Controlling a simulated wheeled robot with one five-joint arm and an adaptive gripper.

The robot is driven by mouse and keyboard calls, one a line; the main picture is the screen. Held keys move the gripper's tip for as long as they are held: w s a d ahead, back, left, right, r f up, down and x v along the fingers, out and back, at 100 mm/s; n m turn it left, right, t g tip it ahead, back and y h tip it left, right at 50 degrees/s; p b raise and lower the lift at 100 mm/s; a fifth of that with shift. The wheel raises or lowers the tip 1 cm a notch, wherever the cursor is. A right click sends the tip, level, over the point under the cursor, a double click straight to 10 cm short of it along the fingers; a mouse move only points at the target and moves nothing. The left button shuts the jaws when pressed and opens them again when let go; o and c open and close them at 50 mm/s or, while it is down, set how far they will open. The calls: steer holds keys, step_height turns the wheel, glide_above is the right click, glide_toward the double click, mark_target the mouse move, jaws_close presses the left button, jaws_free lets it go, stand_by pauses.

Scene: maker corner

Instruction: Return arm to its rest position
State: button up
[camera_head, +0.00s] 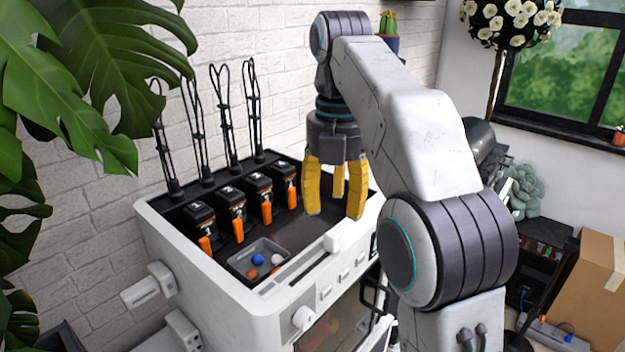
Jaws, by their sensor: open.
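My gripper (335,190) hangs at the end of my white and grey arm (405,110), pointing down. Its yellow fingers are spread apart with nothing between them. It is over the right part of the white machine (190,258), above the machine's dark recessed top. The exact height of the fingertips above that top is hard to tell. My arm reaches up from the lower right and bends over toward the machine, and it hides part of the machine's right side.
Several black and orange tool heads (232,213) with cables stand in the machine's top. A grey tray (240,264) holds small blue, white and orange balls. Large leaves (70,90) hang at the left. A dark side table (545,235) and a cardboard box (588,290) stand at right.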

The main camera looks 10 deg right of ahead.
steer(key=shift+s+d+f+m, duration=0.15)
steer(key=shift+s+m, duration=0.4)
steer(key=shift+m, duration=0.35)
steer(key=s+d+f+m+t+b, duration=0.1)
steer(key=s+f+m+t, duration=0.3)
steer(key=s+f+m, duration=1.4)
steer(key=d+m, duration=0.1)
steer(key=m, duration=0.4)
steer(key=shift+t, duration=0.4)
